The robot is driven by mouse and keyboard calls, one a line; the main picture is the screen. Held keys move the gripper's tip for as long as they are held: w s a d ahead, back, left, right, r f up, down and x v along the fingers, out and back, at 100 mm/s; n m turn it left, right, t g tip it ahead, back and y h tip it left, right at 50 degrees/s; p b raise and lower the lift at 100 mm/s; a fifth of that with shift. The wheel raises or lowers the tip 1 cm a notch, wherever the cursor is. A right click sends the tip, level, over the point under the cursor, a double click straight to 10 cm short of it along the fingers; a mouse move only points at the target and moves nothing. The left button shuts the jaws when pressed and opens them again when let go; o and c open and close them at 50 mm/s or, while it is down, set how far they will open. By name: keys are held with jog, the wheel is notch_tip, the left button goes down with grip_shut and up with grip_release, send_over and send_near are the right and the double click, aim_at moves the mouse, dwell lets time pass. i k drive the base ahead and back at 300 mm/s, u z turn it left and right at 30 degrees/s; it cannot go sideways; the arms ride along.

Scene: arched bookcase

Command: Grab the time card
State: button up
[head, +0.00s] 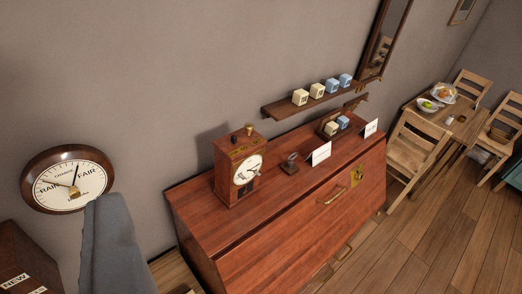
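Two small white cards stand on top of the reddish wooden cabinet (290,222). One white card (321,153) is near the middle of its front edge, and the other white card (371,127) is near its right end. Their writing is too small to read, so I cannot tell whether either is the time card. A wooden clock box (226,157) with a round white dial stands on the cabinet's left half. My gripper is not recognisable in this view.
A small dark stand (290,164) sits beside the clock box. A wall shelf (288,109) holds several cream and blue blocks. A round wall dial (70,180) hangs at left above a grey shape (110,245) that I cannot identify. Wooden floor (440,220) is free at right, before chairs.

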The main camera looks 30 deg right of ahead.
aim_at(319, 155)
jog(key=u, duration=2.35)
jog(key=k, duration=1.85)
jog(key=z, duration=2)
jog(key=i, duration=1)
